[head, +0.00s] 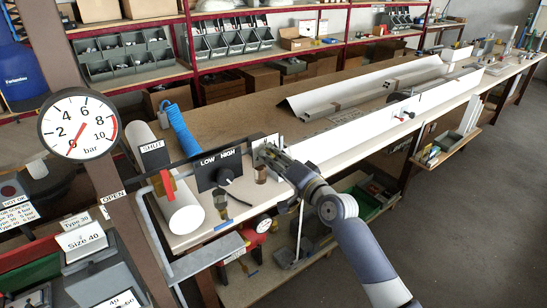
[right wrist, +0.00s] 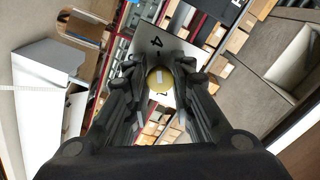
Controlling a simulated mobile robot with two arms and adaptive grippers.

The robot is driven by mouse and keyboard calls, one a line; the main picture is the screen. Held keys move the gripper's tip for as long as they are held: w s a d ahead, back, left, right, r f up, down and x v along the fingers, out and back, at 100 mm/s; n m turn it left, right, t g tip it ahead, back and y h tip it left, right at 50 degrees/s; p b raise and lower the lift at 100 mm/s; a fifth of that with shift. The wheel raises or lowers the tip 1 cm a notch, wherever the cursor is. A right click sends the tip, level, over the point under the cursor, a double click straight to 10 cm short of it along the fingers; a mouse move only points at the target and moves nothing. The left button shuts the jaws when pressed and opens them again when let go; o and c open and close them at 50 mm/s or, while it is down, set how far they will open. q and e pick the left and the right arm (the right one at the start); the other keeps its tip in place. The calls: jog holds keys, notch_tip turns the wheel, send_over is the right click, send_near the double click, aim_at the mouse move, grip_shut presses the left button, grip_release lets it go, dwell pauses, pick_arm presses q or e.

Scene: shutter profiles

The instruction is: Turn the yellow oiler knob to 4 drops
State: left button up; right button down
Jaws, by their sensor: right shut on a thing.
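The yellow oiler knob (right wrist: 160,79) shows in the right wrist view, between the fingertips of my right gripper (right wrist: 160,76). The gripper is shut on it. Behind the knob is a pale dial plate (right wrist: 178,48) with a "4" and a dash above the knob; another mark below is partly covered. In the head view my right gripper (head: 268,157) is at the plate (head: 259,142), just right of the LOW/HIGH box (head: 217,170). The knob is hidden there by the gripper. A brownish bowl (head: 261,174) hangs below. My left gripper is not in view.
A pressure gauge (head: 78,125) and a red lever (head: 169,184) at a SHUT sign stand to the left. A blue coiled hose (head: 181,130) lies behind. Long profiles (head: 365,88) lie on the bench. The floor at right is clear.

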jog(key=shift+a+f, duration=0.1)
jog(key=shift+f, duration=0.15)
jog(key=c, duration=1.4)
grip_release()
jog(key=shift+r, duration=0.15)
jog(key=v, duration=1.2)
